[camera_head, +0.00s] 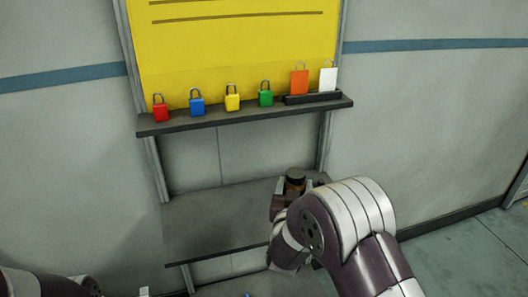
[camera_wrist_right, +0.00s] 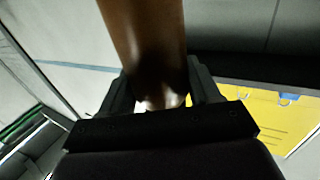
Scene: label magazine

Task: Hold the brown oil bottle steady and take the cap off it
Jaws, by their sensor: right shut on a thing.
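The brown oil bottle (camera_wrist_right: 150,40) fills the space between the two black fingers of my right gripper (camera_wrist_right: 160,88) in the right wrist view. The fingers are shut on it. In the head view my right gripper (camera_head: 284,200) is at the right end of the lower shelf, mostly hidden behind my right arm. Only the bottle's top with its dark cap (camera_head: 294,175) shows above the gripper, and the cap appears to be on. Whether the bottle touches the shelf is hidden. My left arm enters at the bottom left; its gripper is not in view.
The grey lower shelf (camera_head: 215,220) is bare to the left of the gripper.

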